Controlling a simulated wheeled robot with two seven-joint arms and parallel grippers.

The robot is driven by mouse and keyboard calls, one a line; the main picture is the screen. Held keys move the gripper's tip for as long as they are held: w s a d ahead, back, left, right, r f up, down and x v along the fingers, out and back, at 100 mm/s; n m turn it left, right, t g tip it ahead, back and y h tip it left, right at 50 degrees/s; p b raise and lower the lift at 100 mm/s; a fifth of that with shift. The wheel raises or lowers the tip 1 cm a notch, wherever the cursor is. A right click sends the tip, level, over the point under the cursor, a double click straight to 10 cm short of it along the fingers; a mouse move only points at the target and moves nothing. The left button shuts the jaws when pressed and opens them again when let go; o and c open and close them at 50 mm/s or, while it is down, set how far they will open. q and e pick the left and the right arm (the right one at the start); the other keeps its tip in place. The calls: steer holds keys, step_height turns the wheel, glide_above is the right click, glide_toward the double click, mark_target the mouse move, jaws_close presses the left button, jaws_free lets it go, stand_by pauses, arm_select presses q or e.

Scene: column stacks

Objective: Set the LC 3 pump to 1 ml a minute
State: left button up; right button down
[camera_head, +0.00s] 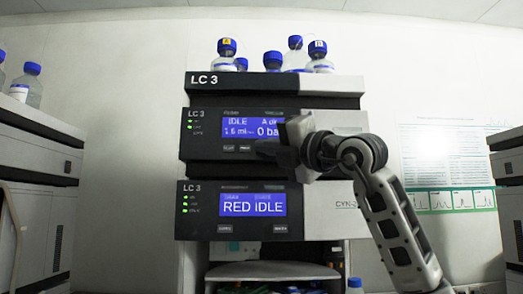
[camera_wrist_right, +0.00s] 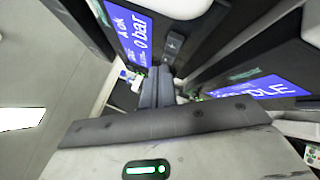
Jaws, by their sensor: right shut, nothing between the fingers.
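The LC 3 pump (camera_head: 190,148) is the upper module of the stack. Its blue display (camera_head: 238,128) reads IDLE, about 1.6 ml, and 0 bar; the gripper hides part of it. Two small buttons (camera_head: 236,149) show under the display. My right gripper (camera_head: 260,148) is shut and empty, its tips close to the pump's front below the display. In the right wrist view the shut fingers (camera_wrist_right: 160,72) point at a dark key with a plus-like mark (camera_wrist_right: 174,44). I cannot tell whether they touch it. My left gripper is not in view.
Below is another LC 3 module whose display (camera_head: 252,203) reads RED IDLE. Blue-capped bottles (camera_head: 272,61) stand on the top tray (camera_head: 230,82). Other instruments stand at left (camera_head: 35,150) and right. A poster (camera_head: 450,165) hangs on the wall behind my right arm.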

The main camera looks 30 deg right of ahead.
steer(key=shift+s+a, duration=0.25)
steer(key=shift+s, duration=0.15)
steer(key=shift+s, duration=0.1)
steer(key=s+a, duration=0.1)
steer(key=s+b, duration=0.1)
steer(key=s+a, duration=0.1)
steer(key=s, duration=0.1)
steer(key=shift+a+b, duration=0.3)
steer(key=shift+b, duration=0.1)
stand_by(2.3)
